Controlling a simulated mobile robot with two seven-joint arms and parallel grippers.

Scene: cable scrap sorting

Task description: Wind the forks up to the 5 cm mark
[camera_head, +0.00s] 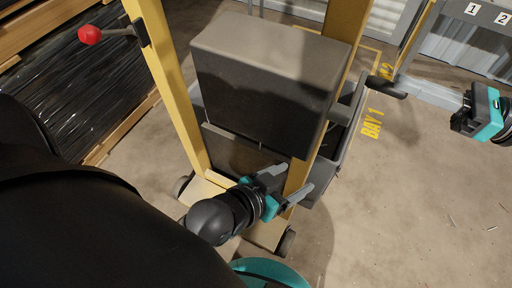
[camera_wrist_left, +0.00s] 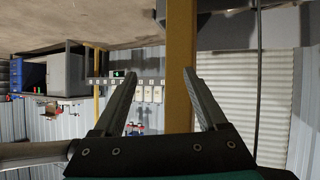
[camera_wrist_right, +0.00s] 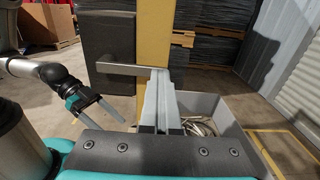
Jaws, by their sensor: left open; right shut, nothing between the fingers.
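The yellow-framed stacker (camera_head: 173,90) stands in front of me with a large dark box-like body (camera_head: 262,85) between its posts. A lever with a red knob (camera_head: 90,35) sticks out from its left post. My left gripper (camera_head: 290,184) is open low by the right post; in the left wrist view a yellow post (camera_wrist_left: 181,70) shows between its fingers (camera_wrist_left: 160,95). My right gripper (camera_head: 405,88) is shut and empty, its fingers pointing left by a dark grip-like piece. In the right wrist view a grey bar (camera_wrist_right: 125,68) reaches the fingertips (camera_wrist_right: 160,80); contact is unclear. I cannot make out forks or a 5 cm mark.
A grey bin with cables (camera_wrist_right: 235,110) stands beyond my right fingers. Black-wrapped stacked goods (camera_head: 80,100) on wood fill the left side. Yellow BAY 1 lettering (camera_head: 372,123) marks the floor, which is open at the right. A panel with numbers (camera_head: 485,20) stands at the far right.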

